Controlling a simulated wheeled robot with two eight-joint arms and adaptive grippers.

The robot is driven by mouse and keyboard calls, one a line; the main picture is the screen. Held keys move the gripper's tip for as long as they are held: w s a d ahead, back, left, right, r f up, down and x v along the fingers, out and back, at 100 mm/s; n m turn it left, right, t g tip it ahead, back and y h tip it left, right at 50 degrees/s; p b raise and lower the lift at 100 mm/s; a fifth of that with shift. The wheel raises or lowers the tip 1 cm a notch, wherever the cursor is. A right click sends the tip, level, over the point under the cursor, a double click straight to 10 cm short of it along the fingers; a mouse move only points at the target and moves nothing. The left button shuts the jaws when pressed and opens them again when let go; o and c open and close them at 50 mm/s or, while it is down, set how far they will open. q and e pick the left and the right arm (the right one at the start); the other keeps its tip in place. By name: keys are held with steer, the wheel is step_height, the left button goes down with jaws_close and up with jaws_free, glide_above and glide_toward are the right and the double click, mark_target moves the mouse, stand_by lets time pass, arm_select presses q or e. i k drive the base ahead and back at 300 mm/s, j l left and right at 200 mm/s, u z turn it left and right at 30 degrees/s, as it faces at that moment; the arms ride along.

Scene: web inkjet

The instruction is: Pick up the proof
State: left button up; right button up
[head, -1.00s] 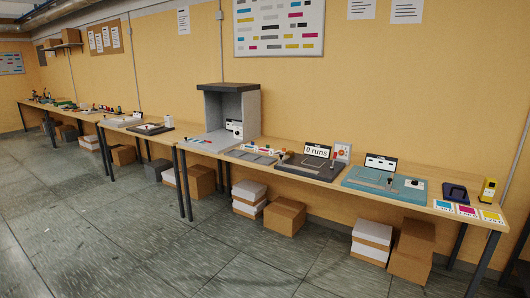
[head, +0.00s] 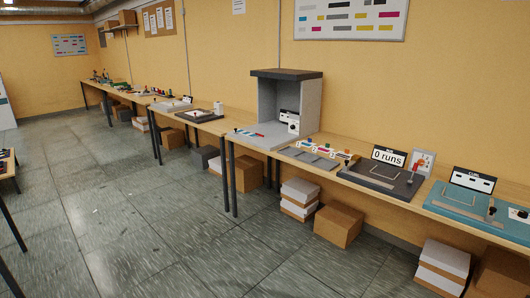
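Nothing in the head view is marked as the proof. A small flat strip with red and blue patches (head: 247,133) lies on the floor of a grey open-fronted booth (head: 309,106) on the long wooden bench. I cannot tell whether this strip is the proof. Neither of my grippers shows in the head view.
Boxes (head: 339,226) stand under the bench. Another table edge (head: 8,164) shows at far left. The tiled floor (head: 130,220) between is open.

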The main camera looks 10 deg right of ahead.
mark_target(326, 149)
steer(key=i+l+z, duration=0.2)
steer(key=i, duration=0.3)
steer(key=i+z, duration=0.25)
steer(key=i, duration=0.25)
steer(key=i+j+z, duration=0.2)
steer(key=i, duration=0.3)
steer(key=i+z, duration=0.25)
steer(key=i, duration=0.25)
steer(key=i+j+z, duration=0.2)
steer(key=i, duration=0.25)
steer(key=i+j+z, duration=0.65)
steer(key=i, duration=0.2)
steer(key=i+j+z, duration=0.4)
steer(key=i+j, duration=0.15)
steer(key=j, duration=0.15)
